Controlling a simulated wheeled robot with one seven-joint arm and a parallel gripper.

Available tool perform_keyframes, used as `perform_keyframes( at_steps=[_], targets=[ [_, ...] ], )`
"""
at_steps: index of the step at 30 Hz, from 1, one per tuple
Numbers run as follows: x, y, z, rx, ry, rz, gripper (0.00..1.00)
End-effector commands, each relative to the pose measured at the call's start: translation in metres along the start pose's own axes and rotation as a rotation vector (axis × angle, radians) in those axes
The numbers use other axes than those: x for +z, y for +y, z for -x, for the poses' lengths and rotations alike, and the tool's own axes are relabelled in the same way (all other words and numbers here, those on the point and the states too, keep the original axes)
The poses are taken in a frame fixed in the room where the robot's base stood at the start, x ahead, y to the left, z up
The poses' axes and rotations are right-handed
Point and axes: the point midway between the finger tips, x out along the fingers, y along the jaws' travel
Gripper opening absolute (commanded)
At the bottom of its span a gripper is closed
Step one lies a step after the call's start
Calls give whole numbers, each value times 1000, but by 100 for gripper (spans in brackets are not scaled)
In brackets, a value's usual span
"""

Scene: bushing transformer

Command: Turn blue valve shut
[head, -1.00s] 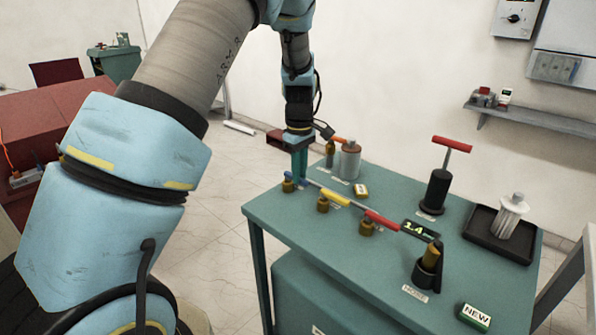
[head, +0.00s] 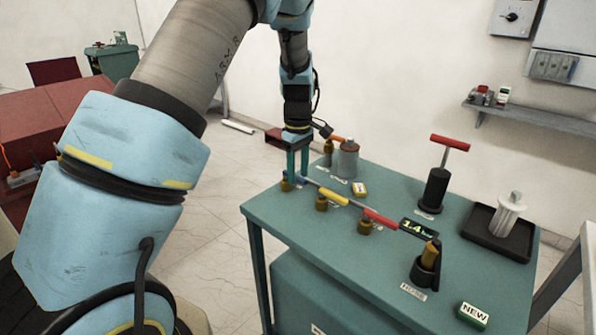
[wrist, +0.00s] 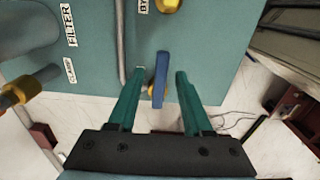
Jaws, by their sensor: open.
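The blue valve's handle (wrist: 159,78) stands between my gripper's two fingers in the wrist view, with clear gaps on both sides. Part of its brass body shows behind it. In the head view the blue valve (head: 299,181) is at the far left corner of the green table, partly hidden by the fingers. My gripper (head: 298,176) points down over it. My gripper also shows in the wrist view (wrist: 160,74), open, its green fingers apart on either side of the handle and holding nothing.
The yellow valve (head: 332,196) and red valve (head: 380,217) follow along the green table (head: 330,245). A grey canister (head: 347,158) stands behind. A gauge (head: 419,229), a black red-handled tool (head: 437,188) and a black tray (head: 520,243) are farther right.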

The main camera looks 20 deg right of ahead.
Motion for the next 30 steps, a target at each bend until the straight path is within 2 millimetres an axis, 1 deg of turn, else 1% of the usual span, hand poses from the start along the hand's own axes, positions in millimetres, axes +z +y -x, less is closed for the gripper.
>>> perform_keyframes(
  at_steps=[2, 5, 8, 15, 18, 21, 25, 30],
  targets=[
    [0, 0, 1, 0, 0, 0, 50],
    [0, 1, 7, 2, 0, -1, 50],
    [0, 1, 21, 4, 0, -1, 50],
    [0, 1, 69, 5, 2, -1, 50],
    [0, 1, 86, 4, 1, -1, 50],
    [0, 1, 98, 2, 0, -1, 50],
    [0, 0, 106, 1, 1, 0, 50],
    [0, 0, 108, 0, 0, 0, 50]
  ],
)
